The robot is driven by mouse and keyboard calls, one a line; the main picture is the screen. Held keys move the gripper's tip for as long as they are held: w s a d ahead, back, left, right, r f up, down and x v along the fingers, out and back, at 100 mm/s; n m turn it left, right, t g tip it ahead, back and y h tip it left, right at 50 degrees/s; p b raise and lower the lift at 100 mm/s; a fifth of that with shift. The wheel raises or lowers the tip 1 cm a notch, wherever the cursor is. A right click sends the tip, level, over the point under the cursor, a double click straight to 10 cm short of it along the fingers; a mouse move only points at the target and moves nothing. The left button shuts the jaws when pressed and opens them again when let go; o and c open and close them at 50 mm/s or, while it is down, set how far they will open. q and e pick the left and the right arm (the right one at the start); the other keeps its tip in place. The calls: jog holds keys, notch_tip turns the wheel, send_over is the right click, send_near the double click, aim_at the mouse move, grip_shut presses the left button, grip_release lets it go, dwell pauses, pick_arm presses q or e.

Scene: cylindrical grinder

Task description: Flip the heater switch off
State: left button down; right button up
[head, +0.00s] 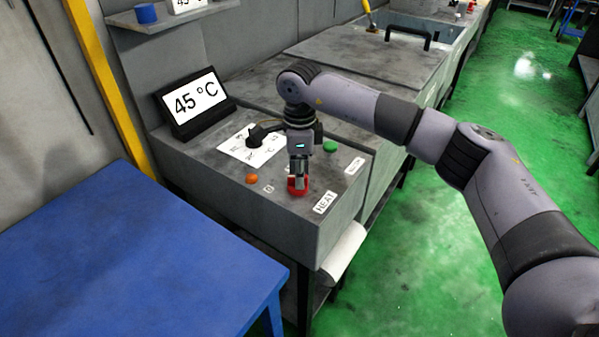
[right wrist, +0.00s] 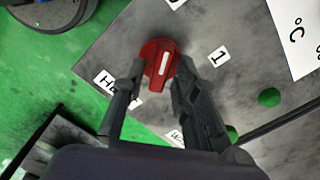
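The red heater switch (head: 297,186) is a round knob with a raised handle, on the grey control box (head: 230,195) beside the HEAT label (head: 325,201). In the right wrist view the switch (right wrist: 157,60) shows a white stripe on its handle. A "1" label (right wrist: 219,56) lies to its right there. My right gripper (head: 298,184) points down over the switch. In the right wrist view its fingers (right wrist: 158,72) stand apart on either side of the handle; I cannot tell whether they touch it. My left gripper is out of view.
A display (head: 195,102) reads 45 °C at the back of the box. A black knob (head: 262,134), a green button (head: 331,146) and an orange button (head: 251,178) share the box top. A blue table (head: 130,260) stands at the left. Green floor is open at the right.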

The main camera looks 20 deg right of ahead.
jog(key=shift+o, duration=0.3)
jog(key=shift+r, duration=0.2)
notch_tip(320, 180, up, 12)
jog(key=shift+f, duration=0.25)
dwell(0.4)
